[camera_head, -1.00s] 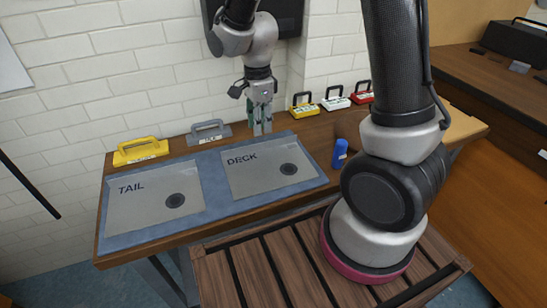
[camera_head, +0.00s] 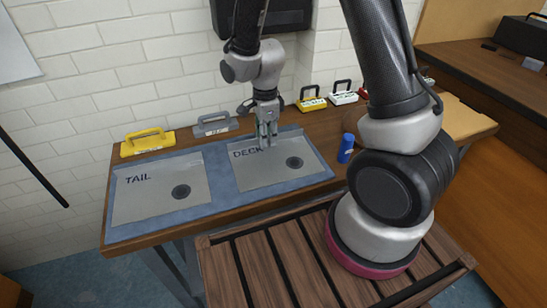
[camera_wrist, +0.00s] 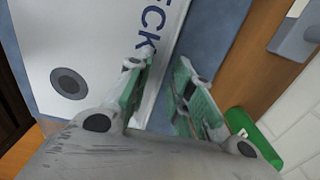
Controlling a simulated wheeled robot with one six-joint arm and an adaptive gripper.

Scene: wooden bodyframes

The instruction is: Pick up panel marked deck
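The panel marked DECK (camera_head: 262,178) is a flat grey sheet with a dark round knob (camera_head: 294,163) on its right side. It lies on a blue mat (camera_head: 222,198) on the wooden table. My gripper (camera_head: 268,146) is over the panel's far edge, by the lettering. In the wrist view the panel (camera_wrist: 95,45) shows the letters "CK" and the round knob (camera_wrist: 69,83). The green-padded fingers of my gripper (camera_wrist: 160,95) are apart, with the panel's edge showing between them. I cannot tell whether they touch it.
A panel marked TAIL (camera_head: 150,195) lies left on the same mat. A yellow handled block (camera_head: 147,142) and a grey one (camera_head: 214,124) stand behind. A blue cylinder (camera_head: 346,148) is right of the mat. More handled blocks (camera_head: 312,103) line the wall.

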